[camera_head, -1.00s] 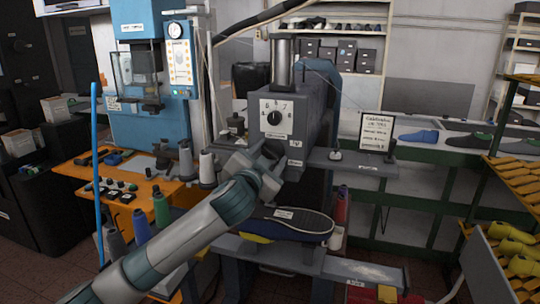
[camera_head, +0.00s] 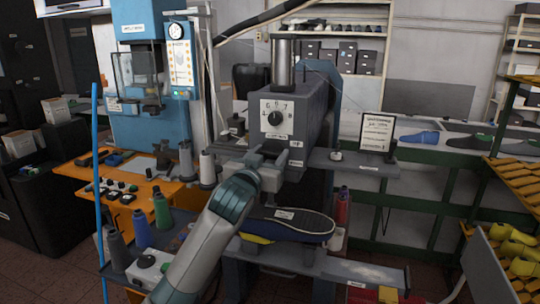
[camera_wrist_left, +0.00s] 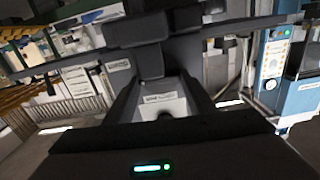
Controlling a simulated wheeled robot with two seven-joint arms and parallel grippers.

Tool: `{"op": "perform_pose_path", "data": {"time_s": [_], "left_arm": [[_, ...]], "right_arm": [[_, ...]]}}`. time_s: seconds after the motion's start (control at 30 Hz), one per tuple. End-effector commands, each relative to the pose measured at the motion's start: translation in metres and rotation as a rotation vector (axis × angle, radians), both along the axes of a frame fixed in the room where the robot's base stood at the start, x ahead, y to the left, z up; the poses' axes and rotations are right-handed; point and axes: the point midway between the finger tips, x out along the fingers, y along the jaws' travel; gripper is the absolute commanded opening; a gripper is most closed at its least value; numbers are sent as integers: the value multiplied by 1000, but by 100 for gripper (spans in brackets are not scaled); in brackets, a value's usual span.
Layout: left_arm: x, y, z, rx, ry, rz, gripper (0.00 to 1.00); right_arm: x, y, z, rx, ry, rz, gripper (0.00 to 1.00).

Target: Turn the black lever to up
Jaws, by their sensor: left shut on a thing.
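A grey press machine (camera_head: 300,110) stands in the middle of the head view, with a white dial plate and a black round knob (camera_head: 274,118) on its front. My left gripper (camera_head: 264,157) is at the machine's front, just below the dial plate, and is shut on the black lever. The gripper's fingers cover the lever, so its exact angle cannot be told. In the left wrist view the gripper's fingers (camera_wrist_left: 150,62) reach to a dark part of the machine. My right gripper is not in view.
A sole-shaped dark pad (camera_head: 290,222) lies on the machine below the gripper. Thread spools (camera_head: 207,168) and an orange bench (camera_head: 135,185) are to the left. A framed sign (camera_head: 377,132) stands on a side shelf to the right. A blue machine (camera_head: 150,75) is behind at left.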

Motion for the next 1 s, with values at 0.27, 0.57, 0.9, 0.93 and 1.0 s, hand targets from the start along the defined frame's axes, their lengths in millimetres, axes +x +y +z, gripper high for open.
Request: {"op": "perform_pose_path", "data": {"time_s": [0.27,0.57,0.9,0.93,1.0], "left_arm": [[0,0,1,-256,84,0,28],[1,2,1,-493,161,1,28],[1,3,0,-631,205,1,28],[1,3,0,-635,207,1,28],[1,3,0,-642,209,1,28]], "right_arm": [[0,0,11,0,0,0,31],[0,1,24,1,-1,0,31],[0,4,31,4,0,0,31],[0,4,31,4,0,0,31],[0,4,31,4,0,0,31]]}}
